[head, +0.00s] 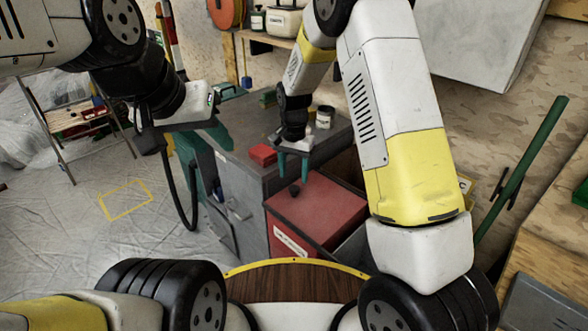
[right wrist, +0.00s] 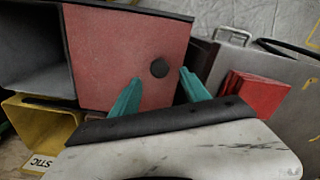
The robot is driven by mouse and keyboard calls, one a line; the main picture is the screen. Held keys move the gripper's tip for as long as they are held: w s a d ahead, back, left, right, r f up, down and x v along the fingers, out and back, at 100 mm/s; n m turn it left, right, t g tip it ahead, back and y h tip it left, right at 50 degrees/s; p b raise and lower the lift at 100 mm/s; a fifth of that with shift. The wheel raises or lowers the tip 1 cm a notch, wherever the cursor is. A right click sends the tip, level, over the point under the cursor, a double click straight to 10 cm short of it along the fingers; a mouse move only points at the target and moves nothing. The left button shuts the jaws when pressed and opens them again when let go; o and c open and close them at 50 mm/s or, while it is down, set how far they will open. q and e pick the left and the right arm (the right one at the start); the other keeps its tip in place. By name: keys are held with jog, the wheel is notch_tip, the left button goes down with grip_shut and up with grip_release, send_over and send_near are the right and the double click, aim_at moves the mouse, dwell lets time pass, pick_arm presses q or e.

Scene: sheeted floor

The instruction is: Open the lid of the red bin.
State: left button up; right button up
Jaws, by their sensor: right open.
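The red bin stands in the middle of the head view, with a white label on its front. Its flat red lid (head: 322,207) lies shut on top and has a small dark round knob (head: 295,189). In the right wrist view the lid (right wrist: 115,50) fills the upper middle, with the knob (right wrist: 160,68) near its edge. My right gripper (head: 292,172) is open, its teal fingers just above the knob in the head view. In the right wrist view its fingers (right wrist: 160,88) stand either side of the knob's line, empty. My left gripper (head: 210,140) hangs left of the grey cabinet; its jaw gap is unclear.
A grey cabinet (head: 228,174) stands left of the bin, with a small red box (head: 263,155) and a can (head: 325,117) on top. A yellow bin (right wrist: 40,125) and a grey open bin (right wrist: 35,55) are beside the lid. Sheeted floor at left is mostly clear.

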aim_at(294, 187)
notch_tip(294, 187, down, 5)
jog(key=shift+f, duration=0.1)
dwell(0.3)
grip_shut()
dwell(1.3)
